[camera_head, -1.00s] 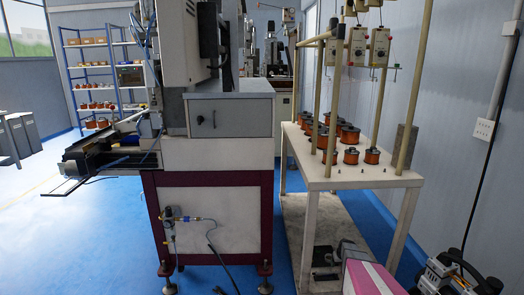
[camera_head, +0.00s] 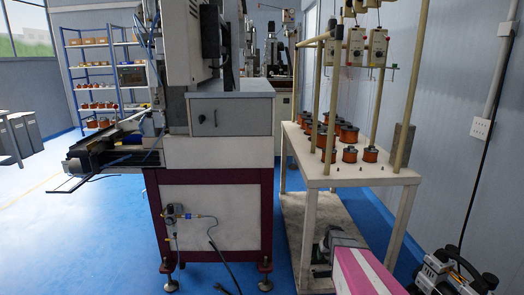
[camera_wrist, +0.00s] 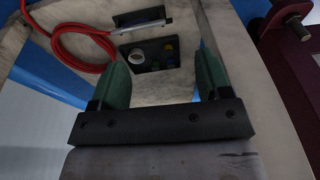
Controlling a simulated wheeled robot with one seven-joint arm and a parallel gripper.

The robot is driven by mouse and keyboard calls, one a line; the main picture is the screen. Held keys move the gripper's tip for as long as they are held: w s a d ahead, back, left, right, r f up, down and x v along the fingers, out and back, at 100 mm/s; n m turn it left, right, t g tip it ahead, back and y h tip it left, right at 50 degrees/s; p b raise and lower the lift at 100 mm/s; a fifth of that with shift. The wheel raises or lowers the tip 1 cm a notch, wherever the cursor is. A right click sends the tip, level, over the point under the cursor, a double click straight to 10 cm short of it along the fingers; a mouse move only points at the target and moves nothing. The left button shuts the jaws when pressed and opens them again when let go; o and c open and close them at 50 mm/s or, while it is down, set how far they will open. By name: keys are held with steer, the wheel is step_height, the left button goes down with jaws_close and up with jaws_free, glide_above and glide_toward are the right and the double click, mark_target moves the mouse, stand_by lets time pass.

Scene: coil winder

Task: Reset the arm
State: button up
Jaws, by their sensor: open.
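My gripper (camera_wrist: 158,85) shows in the wrist view with its two green fingers wide apart and nothing between them. Beyond the fingers lies a pale, worn surface with a dark panel (camera_wrist: 150,62) bearing small round parts. A red cable (camera_wrist: 72,45) curls on the left of that surface. In the head view, part of my arm shows at the bottom right, beside the white table; the gripper's fingers cannot be made out there.
The coil winder (camera_head: 215,140) stands left of centre on a maroon frame. A white table (camera_head: 350,172) with orange coils (camera_head: 348,133) and upright poles is at right. Blue shelves (camera_head: 95,75) stand at back left. The blue floor (camera_head: 80,240) at left is clear.

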steer(key=s+a+r+g, duration=0.1)
steer(key=s+a+r, duration=0.6)
steer(key=s+r, duration=0.3)
steer(key=s+a+r+g, duration=0.1)
steer(key=s+a+r, duration=0.6)
steer(key=s+r, duration=0.3)
steer(key=shift+s+r, duration=0.3)
steer(key=shift+s, duration=0.55)
